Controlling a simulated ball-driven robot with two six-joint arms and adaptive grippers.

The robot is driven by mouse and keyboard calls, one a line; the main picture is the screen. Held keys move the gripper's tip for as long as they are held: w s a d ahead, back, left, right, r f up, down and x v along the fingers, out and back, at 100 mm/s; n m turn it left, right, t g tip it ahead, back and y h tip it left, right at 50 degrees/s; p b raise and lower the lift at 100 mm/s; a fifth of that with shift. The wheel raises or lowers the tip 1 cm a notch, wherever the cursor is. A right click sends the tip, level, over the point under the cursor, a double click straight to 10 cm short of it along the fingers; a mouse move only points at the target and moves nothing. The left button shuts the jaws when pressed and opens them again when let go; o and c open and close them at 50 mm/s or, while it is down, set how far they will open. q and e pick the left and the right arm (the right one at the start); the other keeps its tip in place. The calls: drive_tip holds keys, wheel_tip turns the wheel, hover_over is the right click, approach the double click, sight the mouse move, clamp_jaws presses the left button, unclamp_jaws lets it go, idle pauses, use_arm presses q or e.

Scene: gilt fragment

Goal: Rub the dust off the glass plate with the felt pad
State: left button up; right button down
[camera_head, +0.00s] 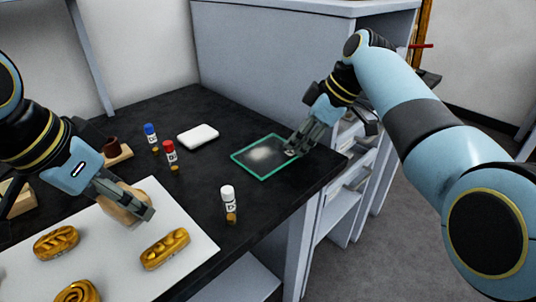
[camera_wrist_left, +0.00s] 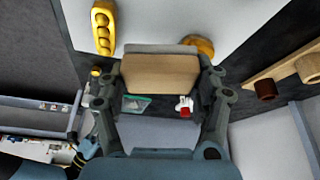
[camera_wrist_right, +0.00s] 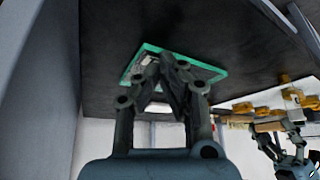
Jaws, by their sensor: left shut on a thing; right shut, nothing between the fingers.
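The glass plate (camera_head: 247,164) with a green edge lies flat on the black table near its right corner. A pale patch of dust (camera_head: 263,154) shows on its middle. My right gripper (camera_head: 290,151) is shut and empty, its tips at the plate's right side; I cannot tell if they touch. The plate also shows beyond the fingers in the right wrist view (camera_wrist_right: 206,76). My left gripper (camera_head: 138,212) is shut on a tan block with a grey layer, which looks like the felt pad (camera_wrist_left: 160,75). It holds the pad over the white sheet, away from the plate.
Bottles with blue (camera_head: 150,135), red (camera_head: 170,155) and white (camera_head: 229,205) caps stand between the grippers. A white block (camera_head: 198,136) lies behind. Gilt fragments (camera_head: 165,249) lie on the white sheet (camera_head: 195,270). A brown cup (camera_head: 111,147) stands at the back left.

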use_arm(q)
drive_tip(key=shift+r, duration=0.1)
wheel_tip(320, 180, up, 6)
drive_tip(key=p, duration=0.6)
drive_tip(key=shift+r, duration=0.1)
use_arm(e)
wheel_tip(320, 180, up, 6)
